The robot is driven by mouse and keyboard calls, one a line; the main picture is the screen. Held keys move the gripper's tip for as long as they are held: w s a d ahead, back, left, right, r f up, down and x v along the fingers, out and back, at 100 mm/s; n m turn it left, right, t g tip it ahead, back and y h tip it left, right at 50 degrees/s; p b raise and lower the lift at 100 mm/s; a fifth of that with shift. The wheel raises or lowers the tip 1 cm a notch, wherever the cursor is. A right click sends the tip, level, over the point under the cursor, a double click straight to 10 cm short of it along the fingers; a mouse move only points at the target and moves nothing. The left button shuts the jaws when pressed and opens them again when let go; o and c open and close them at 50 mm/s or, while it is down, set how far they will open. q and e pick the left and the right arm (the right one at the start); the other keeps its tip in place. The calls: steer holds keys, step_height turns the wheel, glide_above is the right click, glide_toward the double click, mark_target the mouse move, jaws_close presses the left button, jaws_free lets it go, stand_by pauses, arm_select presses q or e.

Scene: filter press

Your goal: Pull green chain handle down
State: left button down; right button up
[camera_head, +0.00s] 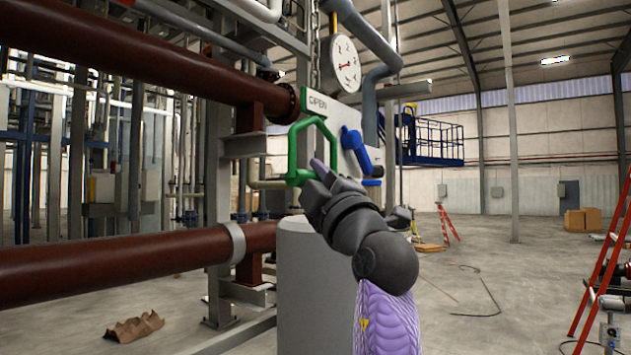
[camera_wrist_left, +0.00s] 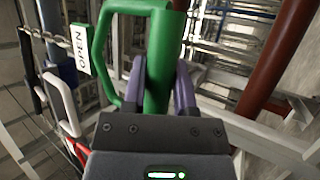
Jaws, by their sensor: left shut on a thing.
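My left gripper (camera_head: 318,168) reaches up to the handle's lower right part. In the left wrist view, the gripper's purple fingers (camera_wrist_left: 155,88) stand on either side of a thick green bar of the handle (camera_wrist_left: 165,50) and are shut on it. A chain (camera_head: 315,50) shows above the handle, partly hidden near the gauge. My right gripper is not in view.
A blue handle (camera_head: 356,148) sits on the panel just right of the green one. A round gauge (camera_head: 344,64) is above. Brown pipes (camera_head: 120,65) run along the left. A grey cylinder (camera_head: 305,275) stands below. Open floor lies to the right, with a red ladder (camera_head: 606,265).

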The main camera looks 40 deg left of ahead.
arm_select(q)
steer(key=c, duration=0.6)
jaws_free()
steer(key=shift+a+f, duration=0.1)
steer(key=shift+f, duration=0.15)
steer(key=shift+o, duration=1)
steer(key=shift+w+a, duration=0.1)
steer(key=shift+a, duration=0.05)
steer(key=shift+d+f+b, duration=0.2)
steer(key=shift+d+b, duration=0.1)
steer(key=shift+d, duration=0.1)
steer(key=b+v, duration=0.4)
steer(key=v, duration=0.5)
steer(key=shift+d+r, duration=0.1)
steer(key=shift+d, duration=0.05)
